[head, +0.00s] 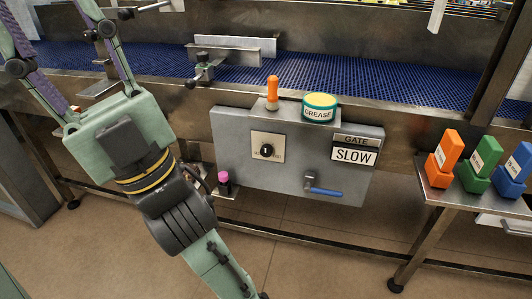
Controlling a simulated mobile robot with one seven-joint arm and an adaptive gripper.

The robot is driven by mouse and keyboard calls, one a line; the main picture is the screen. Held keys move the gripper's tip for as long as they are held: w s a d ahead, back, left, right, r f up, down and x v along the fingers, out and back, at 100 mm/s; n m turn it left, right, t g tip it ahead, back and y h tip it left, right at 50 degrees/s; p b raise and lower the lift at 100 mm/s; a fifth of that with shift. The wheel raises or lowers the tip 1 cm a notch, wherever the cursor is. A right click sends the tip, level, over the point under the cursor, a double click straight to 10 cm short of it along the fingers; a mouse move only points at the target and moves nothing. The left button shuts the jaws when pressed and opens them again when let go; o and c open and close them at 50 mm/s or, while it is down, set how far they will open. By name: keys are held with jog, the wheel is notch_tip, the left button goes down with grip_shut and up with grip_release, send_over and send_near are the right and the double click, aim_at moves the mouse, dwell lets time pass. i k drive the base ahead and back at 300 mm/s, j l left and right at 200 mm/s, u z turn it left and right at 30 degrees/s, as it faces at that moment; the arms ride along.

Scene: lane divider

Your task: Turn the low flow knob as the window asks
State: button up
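A black round knob (266,150) sits on a pale square plate on the front of a grey panel (225,133). The small markings on the plate are too small to read. To its right is a sign window (355,151) reading "GATE" above "SLOW". Below the window is a lever with a blue handle (325,191), pointing right. My gripper (58,35) is at the upper left, well away from the knob. Its two fingers with purple pads are spread apart, with nothing visible between them; their tips run out of the top of the picture.
An orange-handled item (272,91) and a grease tin (319,107) stand on top of the panel. A pink-topped item (223,178) is at its lower left. Orange, green and blue blocks stand on a side shelf (445,199).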

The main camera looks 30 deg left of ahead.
aim_at(266, 151)
jog(key=j+u, duration=0.45)
jog(key=u, duration=0.25)
jog(key=j+u, duration=0.35)
jog(key=l, duration=0.1)
